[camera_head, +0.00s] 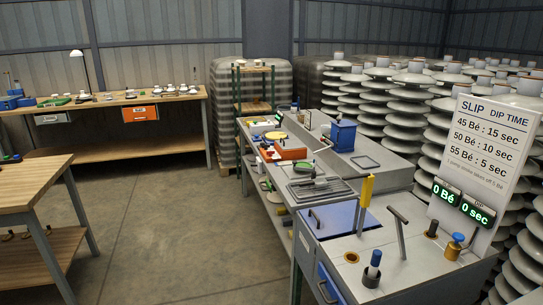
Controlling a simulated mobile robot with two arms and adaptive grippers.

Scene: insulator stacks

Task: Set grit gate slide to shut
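No part labelled as the grit gate slide can be made out. A blue box-shaped hopper (343,136) stands on the long grey bench at centre right, and a small flat dark-framed plate (365,162) lies on the bench in front of it. Whether either belongs to the grit gate, and whether a slide is open or shut, cannot be told at this size. Neither my left nor my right gripper shows in the head view.
The bench's near end (415,255) carries a blue lid (332,219), a yellow upright handle (366,190) and a T-handle (400,230). Insulator stacks (408,105) crowd the right. A wooden table (30,187) stands left. The floor (165,225) between is clear.

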